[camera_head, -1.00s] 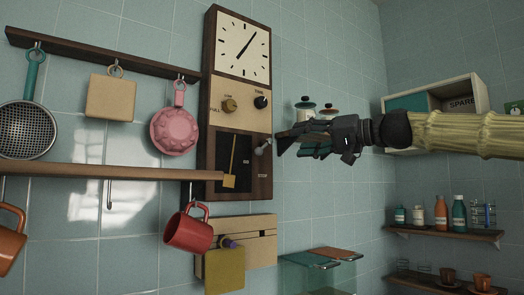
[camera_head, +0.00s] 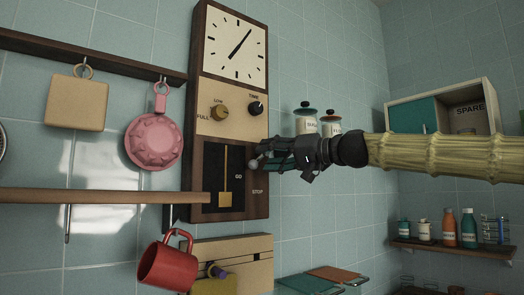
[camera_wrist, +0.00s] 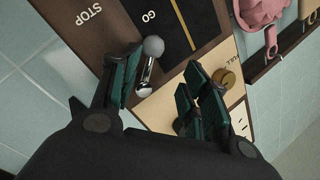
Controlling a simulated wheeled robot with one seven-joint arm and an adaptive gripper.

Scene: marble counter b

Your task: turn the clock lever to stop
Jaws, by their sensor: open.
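The clock (camera_head: 228,110) is a tall dark wood case on the tiled wall, with a white face, a beige panel and a dark window. Its lever has a grey ball end (camera_wrist: 153,46) on a short metal rod (camera_wrist: 145,75). The ball points towards the "GO" mark; "STOP" is printed farther along the wood. The ball also shows in the head view (camera_head: 253,164). My gripper (camera_wrist: 164,68) is open, its green-padded fingers on both sides of the lever. The lever is nearer the left finger; whether they touch is unclear. The head view shows my gripper (camera_head: 270,162) at the clock's right side.
A brass knob (camera_head: 218,113) and a black time knob (camera_head: 256,108) sit above the lever. A pendulum (camera_head: 225,185) hangs in the window. Lidded jars (camera_head: 306,122) stand behind my gripper. A wooden shelf (camera_head: 100,196) and red mug (camera_head: 168,263) are at left.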

